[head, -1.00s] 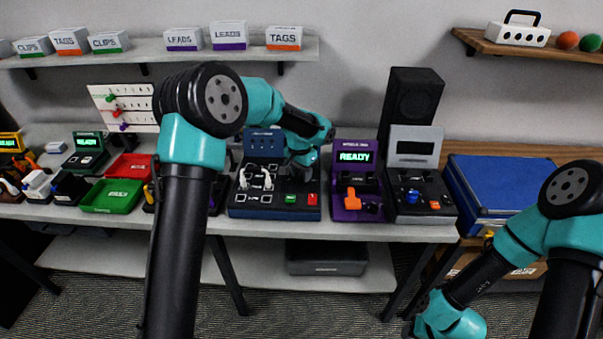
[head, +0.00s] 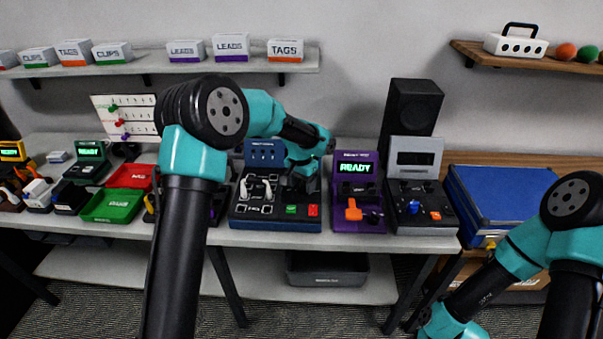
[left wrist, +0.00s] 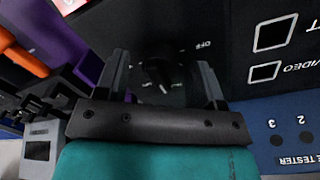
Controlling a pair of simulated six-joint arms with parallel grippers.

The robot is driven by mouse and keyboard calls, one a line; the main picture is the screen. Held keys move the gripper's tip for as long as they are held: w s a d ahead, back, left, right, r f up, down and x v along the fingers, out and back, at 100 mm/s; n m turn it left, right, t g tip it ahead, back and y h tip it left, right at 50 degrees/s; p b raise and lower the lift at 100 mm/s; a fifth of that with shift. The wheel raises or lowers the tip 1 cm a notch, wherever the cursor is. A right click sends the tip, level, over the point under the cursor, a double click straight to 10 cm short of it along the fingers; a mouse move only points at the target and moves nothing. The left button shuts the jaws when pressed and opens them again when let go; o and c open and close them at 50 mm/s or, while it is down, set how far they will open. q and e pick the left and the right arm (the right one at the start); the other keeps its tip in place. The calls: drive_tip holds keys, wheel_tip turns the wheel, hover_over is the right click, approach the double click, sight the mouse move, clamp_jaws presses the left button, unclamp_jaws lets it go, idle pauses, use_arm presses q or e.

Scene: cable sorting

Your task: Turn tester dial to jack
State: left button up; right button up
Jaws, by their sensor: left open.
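The blue cable tester (head: 250,225) stands on the bench near the middle in the head view. White plugs, a green button and a red button show on its top. Its black dial (left wrist: 160,72) is seen close up in the left wrist view, with an OFF mark beside it; the other marks are too small to read surely. My left gripper (left wrist: 163,77) is open, with one finger on each side of the dial. Contact with the dial cannot be told. In the head view my left gripper (head: 305,183) hides the dial.
A purple READY device (head: 343,222) with an orange lever stands just right of the tester, then a grey device (head: 427,220) with a blue knob. Green (head: 112,205) and red (head: 130,176) trays lie to the left. A blue case (head: 500,190) is at the right.

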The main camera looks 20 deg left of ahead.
use_arm(q)
wheel_tip(320, 180, up, 17)
drive_tip(key=shift+w+a+r, duration=0.15)
drive_tip(key=shift+a+r, duration=0.05)
drive_tip(key=shift+a, duration=0.25)
idle(0.3)
